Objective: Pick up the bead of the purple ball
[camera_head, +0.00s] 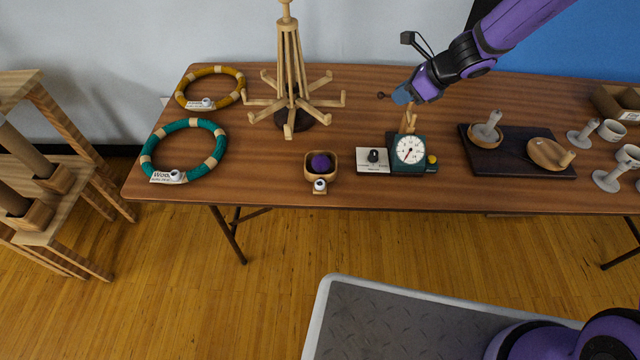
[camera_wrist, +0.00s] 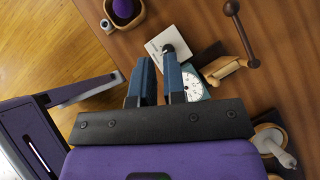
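A purple ball (camera_head: 321,163) sits in a small wooden tray (camera_head: 308,172) near the front edge of the table. A small white bead with a dark centre (camera_head: 320,185) is at the tray's front edge. In the wrist view, the ball (camera_wrist: 125,8) and bead (camera_wrist: 107,26) show at the top left, outside the fingers. My gripper (camera_head: 402,97) is above the table, behind the dial scale and to the right of the tray. Its two blue fingers (camera_wrist: 159,62) are apart, with nothing seen between them.
A green dial scale (camera_head: 410,150) and white card with a black knob (camera_head: 373,157) stand right of the tray. A wooden hook stand (camera_head: 289,75) rises behind it. Two hoops (camera_head: 184,150) lie left. A dark board (camera_head: 515,160) lies right.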

